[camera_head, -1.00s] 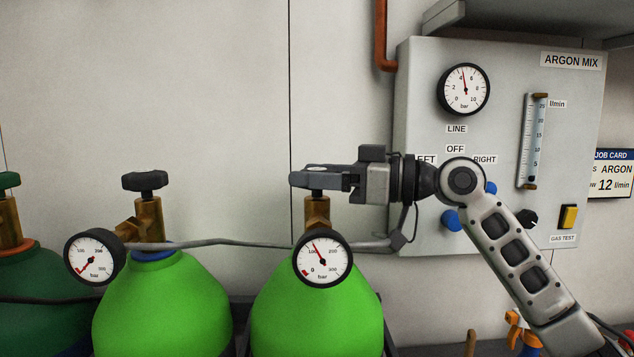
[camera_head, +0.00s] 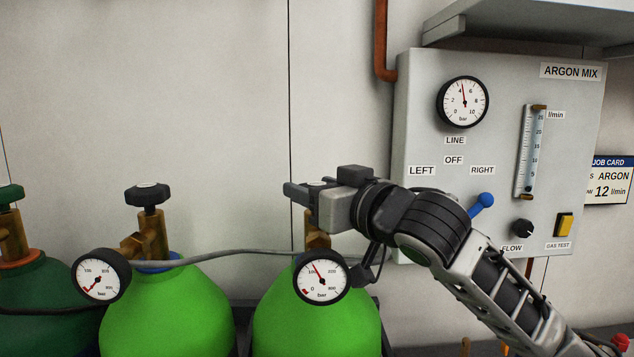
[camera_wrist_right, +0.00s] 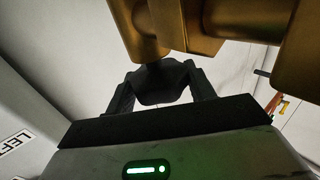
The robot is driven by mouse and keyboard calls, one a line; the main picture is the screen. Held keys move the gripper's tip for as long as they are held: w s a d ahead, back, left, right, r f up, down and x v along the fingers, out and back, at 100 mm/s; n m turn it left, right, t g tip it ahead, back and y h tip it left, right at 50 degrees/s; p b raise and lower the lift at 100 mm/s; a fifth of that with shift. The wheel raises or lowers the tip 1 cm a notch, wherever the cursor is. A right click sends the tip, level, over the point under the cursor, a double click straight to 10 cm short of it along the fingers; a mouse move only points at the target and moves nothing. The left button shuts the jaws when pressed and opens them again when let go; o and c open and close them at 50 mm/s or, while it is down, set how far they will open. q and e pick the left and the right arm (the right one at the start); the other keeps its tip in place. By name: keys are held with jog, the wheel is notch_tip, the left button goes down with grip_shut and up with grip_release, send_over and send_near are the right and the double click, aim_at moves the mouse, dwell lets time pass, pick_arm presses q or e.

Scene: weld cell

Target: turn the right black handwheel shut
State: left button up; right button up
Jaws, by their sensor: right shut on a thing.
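The right black handwheel (camera_wrist_right: 160,84) tops the brass valve (camera_head: 317,240) of the right bright green cylinder (camera_head: 318,325). My right gripper (camera_head: 306,188) is shut on this handwheel, with a finger on each side of its rim in the right wrist view (camera_wrist_right: 161,96). In the head view the fingers hide most of the wheel. The cylinder's gauge (camera_head: 321,277) has its needle a little left of straight up. The line gauge (camera_head: 463,101) on the panel has its needle near 4 to 5 bar. My left gripper is out of view.
The left bright green cylinder (camera_head: 165,320) has its own black handwheel (camera_head: 147,194). A dark green cylinder (camera_head: 40,285) stands at far left. A grey hose (camera_head: 225,254) runs between the valves. The grey panel (camera_head: 415,110) carries a blue lever (camera_head: 481,205) toward RIGHT.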

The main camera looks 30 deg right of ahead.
dwell(0.4)
jog(key=o, duration=1)
jog(key=shift+c, duration=0.2)
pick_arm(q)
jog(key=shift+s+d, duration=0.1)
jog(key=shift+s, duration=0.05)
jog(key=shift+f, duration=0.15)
pick_arm(e)
jog(key=shift+s, duration=0.15)
pick_arm(q)
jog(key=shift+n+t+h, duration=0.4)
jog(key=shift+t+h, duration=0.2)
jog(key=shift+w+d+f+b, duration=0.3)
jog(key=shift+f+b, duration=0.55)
jog(key=shift+b, duration=1.45)
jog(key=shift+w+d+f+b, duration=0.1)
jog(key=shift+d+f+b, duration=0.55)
jog(key=shift+b, duration=1.65)
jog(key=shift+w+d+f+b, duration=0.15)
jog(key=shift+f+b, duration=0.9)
jog(key=shift+b, duration=1.25)
pick_arm(e)
jog(key=s, duration=1.5)
jog(key=shift+s+d, duration=0.3)
jog(key=shift+s, duration=0.1)
